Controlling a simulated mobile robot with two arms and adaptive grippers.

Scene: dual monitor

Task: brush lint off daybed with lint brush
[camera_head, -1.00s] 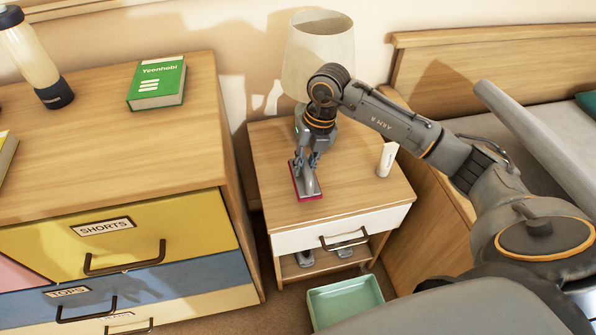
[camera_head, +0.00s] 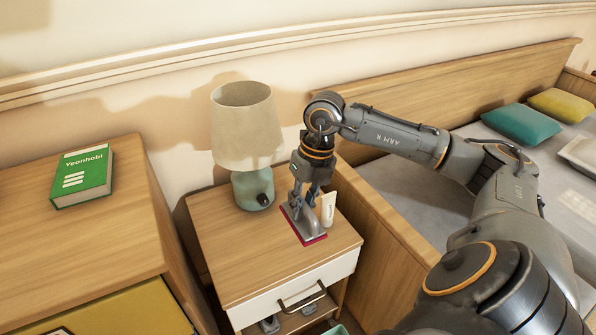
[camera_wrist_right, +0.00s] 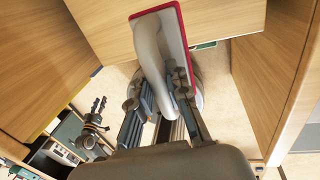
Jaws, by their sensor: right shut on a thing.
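The lint brush (camera_head: 304,224) has a grey handle and a red-edged base. My right gripper (camera_head: 309,194) is shut on its handle, over the nightstand top; I cannot tell whether the base touches the wood. In the right wrist view, the brush (camera_wrist_right: 151,44) lies between the fingers of my right gripper (camera_wrist_right: 160,92), its red edge facing up and right. The daybed (camera_head: 398,201), with a grey mattress and wooden frame, stands to the right, partly hidden by my right arm. I cannot make out lint on it.
A dresser (camera_head: 75,250) with a green book (camera_head: 82,176) stands left. Teal (camera_head: 522,125) and yellow (camera_head: 562,105) pillows lie on the daybed.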

